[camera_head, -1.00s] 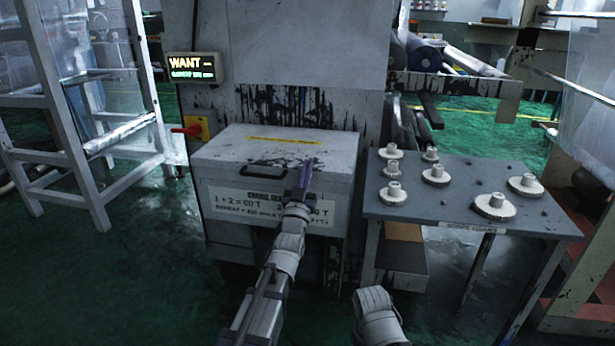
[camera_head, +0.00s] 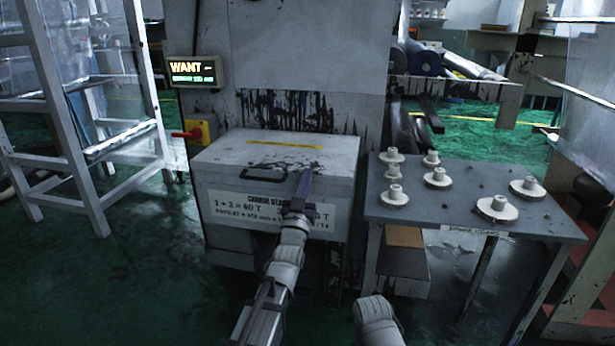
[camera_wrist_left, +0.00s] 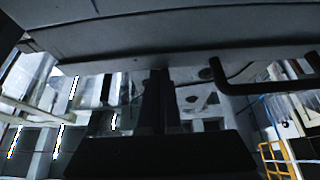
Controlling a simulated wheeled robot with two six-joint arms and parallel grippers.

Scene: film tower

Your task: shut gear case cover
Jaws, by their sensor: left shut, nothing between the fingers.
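The gear case (camera_head: 228,236) is a pale grey box with a lettered label on its front. Its cover (camera_head: 215,153) lies flat on top, with a yellow strip and a dark handle (camera_head: 250,174); I see no gap under it in the head view. My left gripper (camera_head: 307,173) is shut and empty, at the cover's front edge, right of the handle. I cannot tell if it touches. In the left wrist view the shut fingers (camera_wrist_left: 159,88) point toward the cover's edge (camera_wrist_left: 130,62), and the handle (camera_wrist_left: 265,86) shows at right. My right gripper is out of view.
A grey table (camera_head: 460,215) with several pale gears stands right of the case. A machine with a lit display (camera_head: 194,71) and a red-handled switch (camera_head: 190,134) stands behind. A white frame (camera_head: 75,130) stands at left. The green floor at front left is clear.

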